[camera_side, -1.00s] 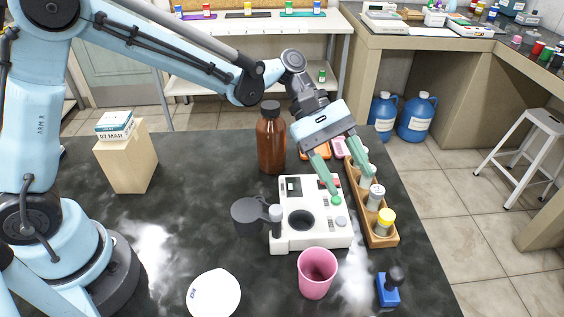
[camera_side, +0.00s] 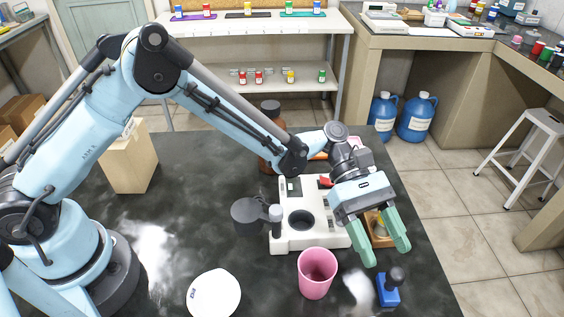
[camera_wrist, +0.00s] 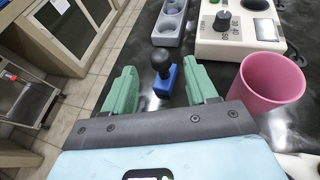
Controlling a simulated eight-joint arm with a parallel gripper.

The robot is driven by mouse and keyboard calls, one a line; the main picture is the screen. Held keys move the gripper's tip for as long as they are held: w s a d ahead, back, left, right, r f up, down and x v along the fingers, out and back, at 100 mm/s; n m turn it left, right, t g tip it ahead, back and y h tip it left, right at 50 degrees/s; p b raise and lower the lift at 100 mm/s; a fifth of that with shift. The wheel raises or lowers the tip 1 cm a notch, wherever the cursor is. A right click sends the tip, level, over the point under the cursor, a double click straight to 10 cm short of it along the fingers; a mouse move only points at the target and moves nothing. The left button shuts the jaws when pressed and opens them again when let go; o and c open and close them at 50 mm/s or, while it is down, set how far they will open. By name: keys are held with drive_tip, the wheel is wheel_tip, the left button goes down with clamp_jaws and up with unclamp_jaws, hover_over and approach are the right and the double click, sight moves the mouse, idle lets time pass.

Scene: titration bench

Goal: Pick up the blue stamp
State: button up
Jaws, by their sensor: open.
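The blue stamp (camera_side: 388,291) stands upright near the front right edge of the dark table, with a black round-topped handle. It also shows in the wrist view (camera_wrist: 164,76), between and beyond the two green fingers. My gripper (camera_side: 387,256) is open and empty. In the side view its fingertips are above and just behind the stamp, apart from it. In the wrist view the gripper (camera_wrist: 158,88) has one finger on each side of the stamp in the picture.
A pink cup (camera_side: 317,273) stands left of the stamp. Behind it is a white instrument (camera_side: 300,243) with a round well. A wooden rack (camera_side: 379,240) lies partly hidden behind my gripper. A white round lid (camera_side: 214,295) lies at the front. The table's right edge is close to the stamp.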

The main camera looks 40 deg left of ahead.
sight(398, 272)
drive_tip(key=shift+x, duration=2.7)
drive_tip(key=shift+r, duration=0.1)
drive_tip(key=c, duration=1)
